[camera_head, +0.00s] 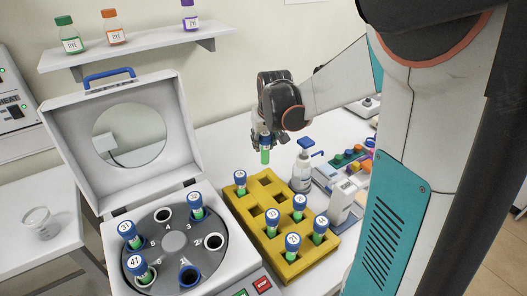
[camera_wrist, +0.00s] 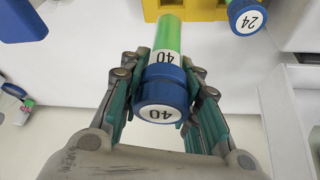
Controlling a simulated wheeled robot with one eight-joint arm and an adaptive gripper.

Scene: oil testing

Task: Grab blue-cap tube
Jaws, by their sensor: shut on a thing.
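My gripper (camera_head: 266,141) is shut on a blue-cap tube (camera_head: 265,156) with green contents. It holds the tube upright in the air behind the yellow rack (camera_head: 236,205). In the wrist view my gripper (camera_wrist: 163,98) has its fingers on both sides of the blue cap, and the tube (camera_wrist: 169,38) is labelled 40. Several other blue-cap tubes, such as one at the rack's left (camera_head: 240,178), stand in the rack. The rack also has empty holes.
An open centrifuge (camera_head: 175,243) stands left of the rack, its lid raised, with several blue-cap tubes and some open slots in its rotor. A white bottle with a blue pump (camera_head: 302,170) and small coloured items (camera_head: 352,158) are right of the rack. A shelf (camera_head: 133,48) with bottles hangs behind.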

